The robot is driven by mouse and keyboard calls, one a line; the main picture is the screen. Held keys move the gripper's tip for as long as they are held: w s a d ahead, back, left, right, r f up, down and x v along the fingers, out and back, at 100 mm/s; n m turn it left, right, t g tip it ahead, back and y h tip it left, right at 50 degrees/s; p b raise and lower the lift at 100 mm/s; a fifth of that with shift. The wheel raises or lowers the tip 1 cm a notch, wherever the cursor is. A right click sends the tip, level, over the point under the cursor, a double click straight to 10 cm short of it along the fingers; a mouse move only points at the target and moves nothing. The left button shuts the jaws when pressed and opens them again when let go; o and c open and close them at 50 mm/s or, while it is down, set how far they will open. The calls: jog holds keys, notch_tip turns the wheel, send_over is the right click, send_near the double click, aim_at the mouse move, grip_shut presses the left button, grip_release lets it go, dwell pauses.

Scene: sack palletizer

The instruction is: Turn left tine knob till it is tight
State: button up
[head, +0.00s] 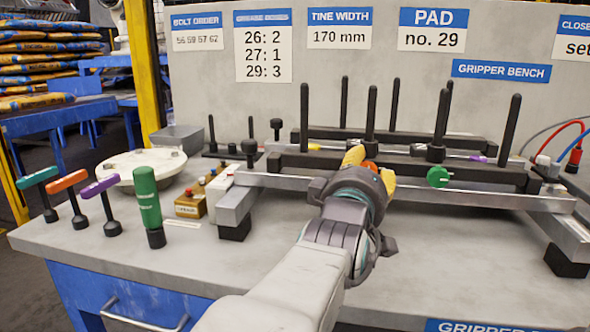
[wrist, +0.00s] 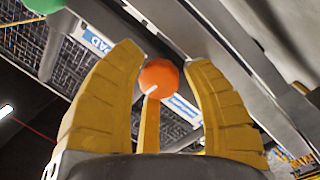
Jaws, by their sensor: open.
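The orange tine knob (head: 370,166) is at the front bar of the gripper frame, left of the green knob (head: 438,176). My gripper (head: 372,168) reaches it, its yellow fingers open around the knob's sides. In the wrist view the orange knob (wrist: 158,75) with a white line shows between the open fingers of my gripper (wrist: 163,58), with gaps on the left and right. A third yellow finger lies below the knob; I cannot tell whether it touches. In the head view my gripper partly hides the knob. Green shows at the wrist view's upper left (wrist: 52,45).
Black upright tines (head: 304,117) rise from the frame above the bench (head: 330,258). Colored T-handle tools (head: 101,190) and a green-handled tool (head: 147,197) stand at left, near a round white plate (head: 140,168). The bench front between them and my arm is clear.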

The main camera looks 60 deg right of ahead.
jog(key=shift+c, duration=0.2)
grip_shut()
jog(key=shift+f+m+b, duration=0.2)
jog(key=shift+m+b, duration=0.6)
jog(key=shift+b, duration=0.05)
jog(key=shift+m+b, duration=0.5)
jog(key=shift+b, duration=0.45)
jog(key=shift+r+b, duration=0.2)
jog(key=shift+b, duration=0.2)
jog(key=shift+r, duration=0.1)
jog(key=shift+o, duration=0.2)
grip_release()
